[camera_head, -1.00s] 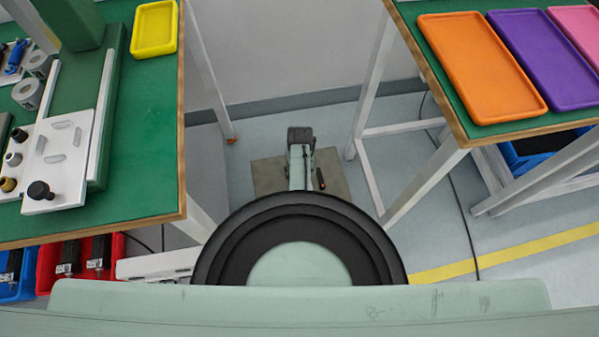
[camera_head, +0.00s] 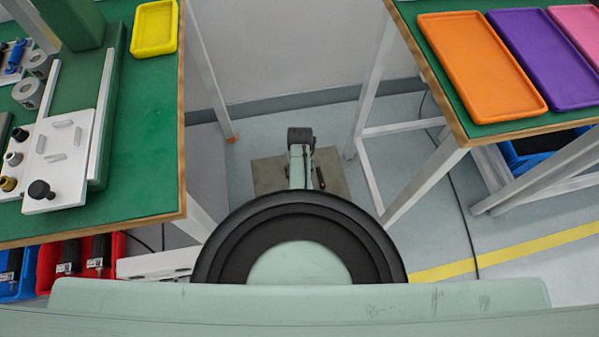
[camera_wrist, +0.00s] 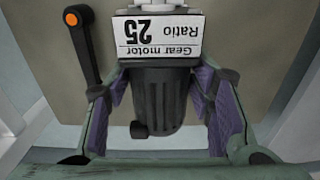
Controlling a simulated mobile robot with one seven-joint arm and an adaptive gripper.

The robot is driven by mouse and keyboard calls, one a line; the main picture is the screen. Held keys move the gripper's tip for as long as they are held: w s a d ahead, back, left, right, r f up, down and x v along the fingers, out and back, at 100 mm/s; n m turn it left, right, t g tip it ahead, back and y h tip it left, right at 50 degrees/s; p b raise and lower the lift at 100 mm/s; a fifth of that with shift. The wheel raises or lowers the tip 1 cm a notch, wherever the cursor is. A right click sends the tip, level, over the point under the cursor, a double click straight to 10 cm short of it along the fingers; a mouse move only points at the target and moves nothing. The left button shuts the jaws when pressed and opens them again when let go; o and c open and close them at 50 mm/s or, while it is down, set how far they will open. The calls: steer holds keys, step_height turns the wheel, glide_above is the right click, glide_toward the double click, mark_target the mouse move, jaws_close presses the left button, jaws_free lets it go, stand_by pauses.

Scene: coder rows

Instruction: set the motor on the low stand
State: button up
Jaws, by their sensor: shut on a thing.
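The motor (camera_wrist: 158,100) fills the middle of the wrist view. It has a dark ribbed body and a white block labelled "Gear motor Ratio 25". My gripper (camera_wrist: 162,82) is shut on its dark body, with a purple-padded finger on each side. Behind it lies a flat beige-grey plate (camera_wrist: 240,50), which appears to be the low stand, with a black orange-tipped lever (camera_wrist: 84,45) at left. In the head view the plate (camera_head: 268,178) sits low between the tables, partly covered by a green and black part. I cannot tell whether motor and plate touch. The motor is not visible there.
A green table (camera_head: 140,150) at left carries a white fixture plate (camera_head: 58,165) and a yellow tray (camera_head: 154,28). A table at right carries orange (camera_head: 480,65) and purple (camera_head: 545,55) trays. White table legs flank the plate. Red bins (camera_head: 48,265) stand low at left.

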steer(key=shift+w, duration=0.1)
steer(key=o, duration=1.3)
steer(key=shift+s+f, duration=0.1)
steer(key=shift+s, duration=0.1)
step_height(320, 180, up, 12)
steer(key=shift+r, duration=0.1)
